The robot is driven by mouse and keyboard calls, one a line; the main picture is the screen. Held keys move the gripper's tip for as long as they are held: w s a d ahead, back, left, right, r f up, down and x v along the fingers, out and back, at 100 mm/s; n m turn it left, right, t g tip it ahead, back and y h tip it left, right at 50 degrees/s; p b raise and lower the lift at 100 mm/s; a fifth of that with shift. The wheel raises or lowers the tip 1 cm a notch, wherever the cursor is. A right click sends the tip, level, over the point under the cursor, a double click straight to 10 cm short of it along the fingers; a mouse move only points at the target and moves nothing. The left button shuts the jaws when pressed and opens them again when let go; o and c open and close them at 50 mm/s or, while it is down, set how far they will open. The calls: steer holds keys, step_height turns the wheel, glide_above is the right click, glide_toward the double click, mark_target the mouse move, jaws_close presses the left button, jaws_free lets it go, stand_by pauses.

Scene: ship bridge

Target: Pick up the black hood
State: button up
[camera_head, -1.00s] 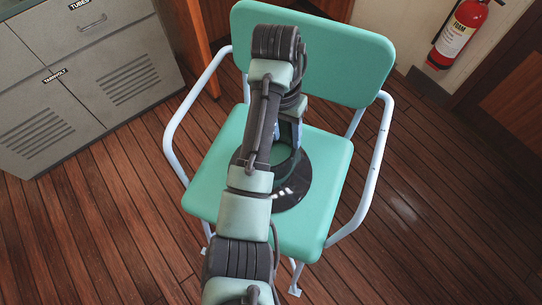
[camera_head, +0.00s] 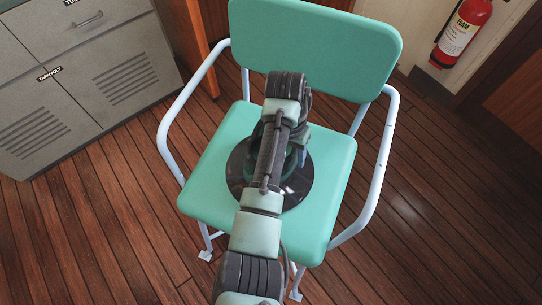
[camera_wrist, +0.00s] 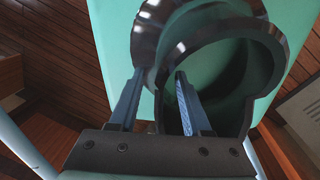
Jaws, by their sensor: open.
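The black hood (camera_head: 297,190) is a glossy dark ring-shaped piece with a wide rim. It rests on the green seat of the chair (camera_head: 335,165), and my arm covers part of it in the head view. In the wrist view the hood (camera_wrist: 262,50) fills the upper middle, with its round opening facing the camera. My gripper (camera_wrist: 159,72) is open at the hood's near left side. Its right finger reaches into the opening and its left finger lies outside, with the hood's wall between them. I cannot tell whether either finger touches it.
The chair has a tall green backrest (camera_head: 315,38) behind the hood and pale tube armrests (camera_head: 378,165) on both sides. Grey cabinets (camera_head: 75,80) stand at left. A red fire extinguisher (camera_head: 462,32) hangs at upper right. The wooden floor (camera_head: 440,220) at right is clear.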

jaws_close()
steer(key=shift+r, duration=0.1)
stand_by(1.3)
